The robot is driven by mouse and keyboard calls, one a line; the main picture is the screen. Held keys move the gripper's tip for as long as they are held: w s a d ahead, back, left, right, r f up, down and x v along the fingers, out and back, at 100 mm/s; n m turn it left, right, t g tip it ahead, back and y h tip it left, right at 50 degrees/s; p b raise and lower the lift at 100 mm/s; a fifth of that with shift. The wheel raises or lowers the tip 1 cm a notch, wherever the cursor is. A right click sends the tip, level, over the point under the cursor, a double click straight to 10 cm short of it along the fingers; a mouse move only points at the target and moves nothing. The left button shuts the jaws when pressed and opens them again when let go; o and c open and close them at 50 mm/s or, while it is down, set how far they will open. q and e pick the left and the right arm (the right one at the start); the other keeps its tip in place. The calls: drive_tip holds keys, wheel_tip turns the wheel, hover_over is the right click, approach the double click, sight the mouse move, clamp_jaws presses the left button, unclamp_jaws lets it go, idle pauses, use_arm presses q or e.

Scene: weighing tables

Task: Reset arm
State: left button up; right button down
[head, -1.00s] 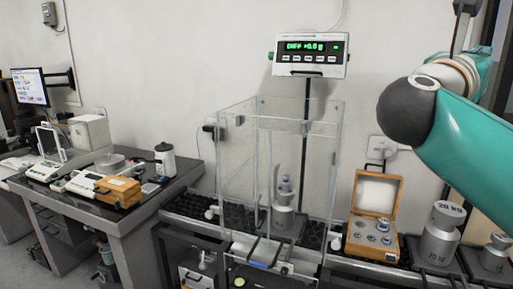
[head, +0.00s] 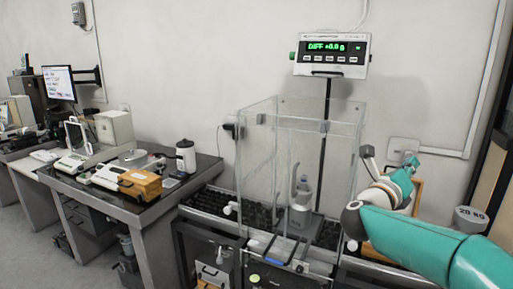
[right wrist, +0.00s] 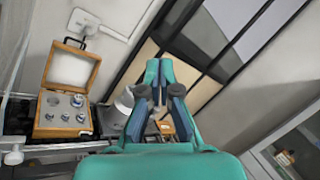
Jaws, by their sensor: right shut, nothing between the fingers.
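My right arm comes in from the right in the head view, with its thick teal link across the lower right. Its bend lies in front of the right side of the clear draft shield (head: 258,165), and the forearm rises up and right to the right gripper (head: 408,163), small and partly hidden by its own wrist. In the right wrist view, the right gripper (right wrist: 160,98) is shut and empty, its dark fingers pointing away from the camera. My left gripper is in neither view.
A metal weight (head: 300,212) stands inside the shield, below a green-lit display (head: 330,48). An open wooden weight box (right wrist: 48,131) is left of the gripper in the wrist view. A 20 KG weight (head: 469,218) stands behind my arm. A side table (head: 120,208) carries instruments.

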drive_tip(key=w+a+f+n+t+y, duration=0.1)
drive_tip(key=w+a+f+n+y, duration=0.15)
drive_tip(key=f+n, duration=0.65)
drive_tip(key=w+a+f+n+t+y, duration=0.15)
drive_tip(key=f+y, duration=0.25)
drive_tip(key=f, duration=1.1)
drive_tip(key=s+a+f+n+g+y, duration=0.1)
drive_tip(key=s+a+f+n+y, duration=0.15)
drive_tip(key=f, duration=0.45)
drive_tip(key=s+a+f+n+g+y, duration=0.1)
drive_tip(key=s+a+f+n, duration=0.15)
drive_tip(key=f, duration=0.45)
drive_tip(key=s+a+f+n+g+y, duration=0.2)
drive_tip(key=f+n, duration=0.2)
drive_tip(key=f, duration=0.3)
drive_tip(key=s+a+f+n+g+y, duration=0.35)
drive_tip(key=s+a+f, duration=0.2)
drive_tip(key=s, duration=0.25)
drive_tip(key=s+a+f+n+g+y, duration=0.2)
drive_tip(key=s+a+f+n, duration=0.2)
drive_tip(key=s+f, duration=0.35)
drive_tip(key=s+a+f+n+g+y, duration=0.1)
drive_tip(key=s+a+n+g, duration=0.3)
drive_tip(key=s+n, duration=0.5)
drive_tip(key=s+a+y, duration=0.1)
drive_tip(key=s+a, duration=0.1)
drive_tip(key=s, duration=0.4)
drive_tip(key=shift+n+g+y, duration=0.3)
drive_tip(key=shift+n+y, duration=0.05)
drive_tip(key=shift+n, duration=0.05)
